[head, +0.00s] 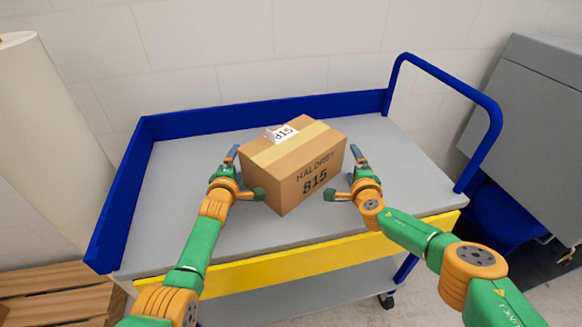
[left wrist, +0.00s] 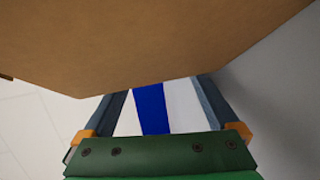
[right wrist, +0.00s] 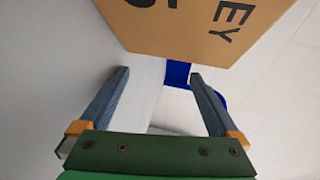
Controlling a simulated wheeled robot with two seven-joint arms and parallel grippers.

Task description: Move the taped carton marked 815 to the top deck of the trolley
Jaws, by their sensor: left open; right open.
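The taped carton (head: 296,166), brown with a pale tape strip, a white label on top and 815 on its front, sits on the grey top deck (head: 384,160) of the blue-railed trolley, turned at an angle. My left gripper (head: 243,172) is open at the carton's left side. My right gripper (head: 345,172) is open at its right side. The carton also fills the upper part of the left wrist view (left wrist: 150,45) and the top of the right wrist view (right wrist: 190,25). Both pairs of fingers show spread and empty. Whether either touches the carton I cannot tell.
A blue rail (head: 262,112) runs along the deck's back, and a blue handle (head: 450,72) rises at the right. A yellow strip (head: 300,262) marks the front edge. A grey bin (head: 535,120) stands right, wooden slats (head: 50,295) lower left. The deck around the carton is clear.

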